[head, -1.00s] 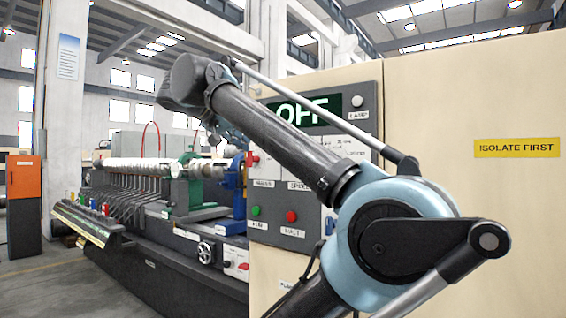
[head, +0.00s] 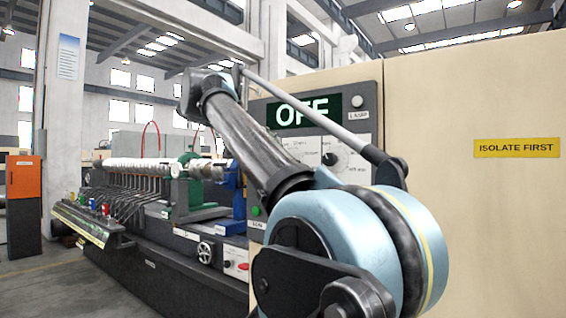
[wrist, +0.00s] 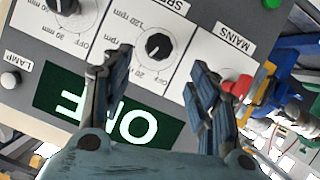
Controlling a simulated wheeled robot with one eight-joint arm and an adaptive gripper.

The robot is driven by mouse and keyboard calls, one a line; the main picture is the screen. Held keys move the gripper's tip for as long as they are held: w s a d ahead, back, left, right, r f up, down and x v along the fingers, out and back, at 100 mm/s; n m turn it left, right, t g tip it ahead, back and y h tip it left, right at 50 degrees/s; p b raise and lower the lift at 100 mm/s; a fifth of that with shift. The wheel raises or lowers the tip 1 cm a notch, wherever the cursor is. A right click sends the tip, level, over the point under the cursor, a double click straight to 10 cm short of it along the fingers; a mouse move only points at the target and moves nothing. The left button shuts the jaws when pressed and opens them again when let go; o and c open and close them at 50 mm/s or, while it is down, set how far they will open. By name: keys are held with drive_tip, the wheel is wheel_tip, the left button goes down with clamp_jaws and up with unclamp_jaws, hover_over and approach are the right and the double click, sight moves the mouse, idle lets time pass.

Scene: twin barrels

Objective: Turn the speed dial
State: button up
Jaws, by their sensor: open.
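The speed dial (wrist: 158,45) is a round black knob on a white plate marked in rpm, upside down in the wrist view. My gripper (wrist: 160,68) is open and empty. Its two blue-grey fingers point toward the panel, with the dial in line with the gap between their tips. I cannot tell how much depth separates the tips from the knob. In the head view my arm hides the speed dial and the gripper.
A second dial marked in mm (wrist: 62,6) is at the upper left. The display (head: 302,112) reads OFF, near a lamp (head: 357,101). A long machine (head: 150,245) stands left of the cabinet (head: 470,220).

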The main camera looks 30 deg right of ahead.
drive_tip(key=shift+x, duration=5.25)
drive_tip(key=shift+c, duration=0.3)
drive_tip(key=c, duration=1)
